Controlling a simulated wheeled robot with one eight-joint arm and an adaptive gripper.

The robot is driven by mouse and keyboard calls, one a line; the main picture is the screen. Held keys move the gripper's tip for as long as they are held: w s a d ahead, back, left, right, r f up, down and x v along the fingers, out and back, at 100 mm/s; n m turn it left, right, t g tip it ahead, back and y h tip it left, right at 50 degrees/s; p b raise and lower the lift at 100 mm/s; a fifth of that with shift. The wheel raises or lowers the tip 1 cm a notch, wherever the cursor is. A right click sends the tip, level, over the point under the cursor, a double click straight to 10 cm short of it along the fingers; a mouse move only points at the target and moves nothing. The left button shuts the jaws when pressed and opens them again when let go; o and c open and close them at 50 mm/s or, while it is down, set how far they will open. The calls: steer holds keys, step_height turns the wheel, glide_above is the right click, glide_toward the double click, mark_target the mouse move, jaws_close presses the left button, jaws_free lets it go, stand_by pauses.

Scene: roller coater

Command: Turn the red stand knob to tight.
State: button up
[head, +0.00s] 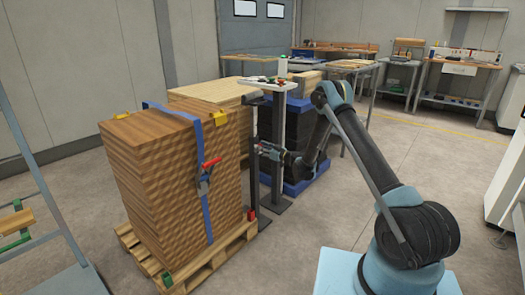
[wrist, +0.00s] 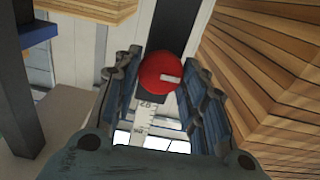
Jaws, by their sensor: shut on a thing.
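The red stand knob (wrist: 160,72) shows in the wrist view as a round red disc with a white mark pointing right. It sits on a dark upright with a white numbered scale strip (wrist: 143,124) below it. My gripper (wrist: 158,84) has its two blue-grey ribbed fingers on either side of the knob, shut on it. In the head view my gripper (head: 263,149) reaches the dark stand post (head: 253,175) beside the stacked boards. The knob cannot be made out there.
A strapped stack of wooden boards (head: 165,185) on a pallet (head: 205,268) stands close left of the stand. A grey post (head: 278,140) with a small top tray and a blue-and-black stack (head: 300,130) stand close by. Floor at front right is clear.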

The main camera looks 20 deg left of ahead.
steer(key=shift+m, duration=0.3)
steer(key=shift+w+d+f+m, duration=0.1)
steer(key=shift+w+m, duration=0.05)
steer(key=shift+m, duration=2.8)
steer(key=shift+w+d+f+m, duration=0.1)
steer(key=shift+m, duration=2.9)
steer(key=shift+w+d+f+m, duration=0.1)
steer(key=shift+w+m, duration=0.05)
steer(key=shift+m, duration=2.8)
steer(key=o, duration=0.9)
steer(key=shift+o, duration=0.7)
steer(key=shift+a, duration=0.1)
steer(key=shift+s, duration=0.1)
